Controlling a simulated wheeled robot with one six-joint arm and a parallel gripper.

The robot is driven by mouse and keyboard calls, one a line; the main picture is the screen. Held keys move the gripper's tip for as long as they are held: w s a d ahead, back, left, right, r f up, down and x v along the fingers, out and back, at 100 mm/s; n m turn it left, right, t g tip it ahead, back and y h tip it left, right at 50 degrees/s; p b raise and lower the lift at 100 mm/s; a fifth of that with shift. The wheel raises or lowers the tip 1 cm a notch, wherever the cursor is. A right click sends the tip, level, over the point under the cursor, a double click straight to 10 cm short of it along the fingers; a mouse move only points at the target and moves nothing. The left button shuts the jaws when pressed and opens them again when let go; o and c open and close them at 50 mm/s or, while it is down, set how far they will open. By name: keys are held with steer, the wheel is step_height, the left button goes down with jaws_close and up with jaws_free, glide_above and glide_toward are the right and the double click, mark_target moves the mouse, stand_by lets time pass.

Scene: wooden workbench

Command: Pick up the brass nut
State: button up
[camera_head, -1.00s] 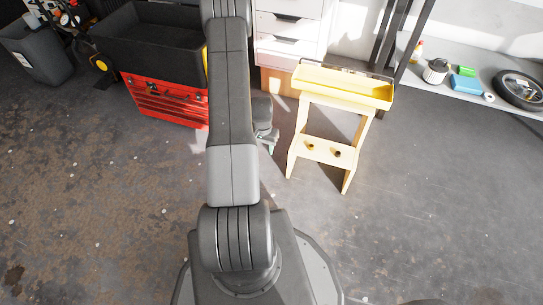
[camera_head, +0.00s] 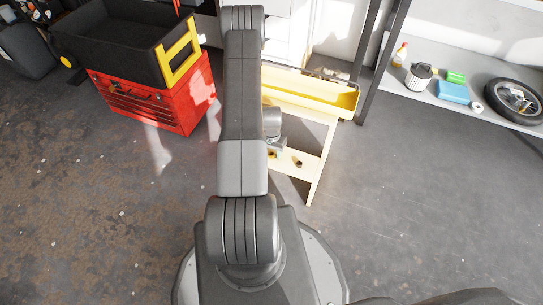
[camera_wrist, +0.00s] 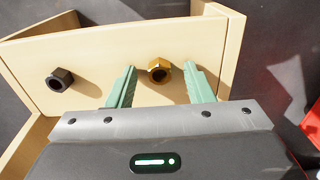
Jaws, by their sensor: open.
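The brass nut (camera_wrist: 158,70) lies on the pale lower shelf (camera_wrist: 130,40) of a small wooden bench. In the wrist view it is between the green fingertips of my gripper (camera_wrist: 160,66), with visible space on both sides. My gripper is open, and whether the fingers are down at the nut's height is hard to tell. A black nut (camera_wrist: 60,79) lies to the left on the same shelf, outside the fingers. In the head view my gripper (camera_head: 277,143) is at the bench's lower shelf, partly hidden by my arm, and the nuts are small there.
The bench's yellow upper tray (camera_head: 335,101) overhangs the lower shelf. A red tool chest (camera_head: 180,105) with a black bin on top stands to the left. A grey shelf with a wheel (camera_head: 514,101) and a blue box (camera_head: 452,92) is at right. Open floor lies front right.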

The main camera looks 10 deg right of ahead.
jaws_close()
